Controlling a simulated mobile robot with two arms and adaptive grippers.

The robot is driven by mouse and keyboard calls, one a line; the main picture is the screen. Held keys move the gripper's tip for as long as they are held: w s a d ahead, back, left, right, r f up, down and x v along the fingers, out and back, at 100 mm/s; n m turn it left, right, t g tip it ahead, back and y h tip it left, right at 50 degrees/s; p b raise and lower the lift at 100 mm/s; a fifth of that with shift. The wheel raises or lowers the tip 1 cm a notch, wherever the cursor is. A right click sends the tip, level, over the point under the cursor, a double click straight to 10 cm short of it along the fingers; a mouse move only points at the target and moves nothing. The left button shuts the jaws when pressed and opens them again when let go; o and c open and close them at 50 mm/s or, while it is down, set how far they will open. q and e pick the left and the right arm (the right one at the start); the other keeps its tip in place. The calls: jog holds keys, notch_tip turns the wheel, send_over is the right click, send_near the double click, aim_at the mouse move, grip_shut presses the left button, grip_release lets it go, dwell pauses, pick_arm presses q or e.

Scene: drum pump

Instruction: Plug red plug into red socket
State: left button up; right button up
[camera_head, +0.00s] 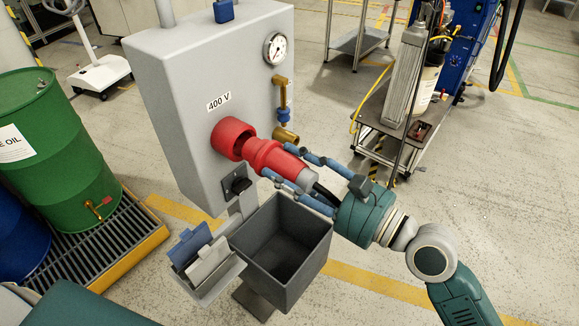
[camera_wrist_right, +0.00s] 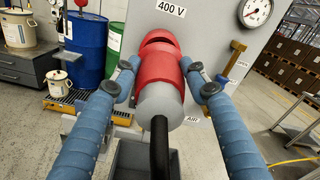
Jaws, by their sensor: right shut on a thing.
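The red socket (camera_head: 230,138) sticks out from the front of the grey 400 V cabinet (camera_head: 170,85). The red plug (camera_head: 270,157) has a grey rear part and a black cable. Its front end is at the socket's mouth, where some dark interior still shows; I cannot tell how deep it sits. My right gripper (camera_head: 277,163) is shut on the plug, one blue finger on each side. In the right wrist view the plug (camera_wrist_right: 163,72) lies between the fingers, with the socket (camera_wrist_right: 158,38) right in front of it. My left gripper is not in view.
An open dark bin (camera_head: 316,240) stands below the plug. A black rotary switch (camera_head: 237,183) is under the socket. A gauge (camera_head: 277,48) and brass fittings (camera_head: 285,135) are on the cabinet's right side. A green drum (camera_head: 55,150) stands left, a cart (camera_head: 385,110) behind right.

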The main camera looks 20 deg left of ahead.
aim_at(270, 158)
jog(key=shift+w+a+p, duration=0.1)
jog(key=shift+a+p, duration=0.2)
jog(key=shift+p, duration=0.05)
dwell(0.3)
jog(key=shift+p, duration=0.3)
jog(key=shift+p+x, duration=0.45)
jog(key=shift+x, duration=0.75)
dwell(0.5)
dwell(0.5)
jog(key=shift+p+x, duration=0.7)
jog(key=shift+x, duration=0.15)
dwell(1.3)
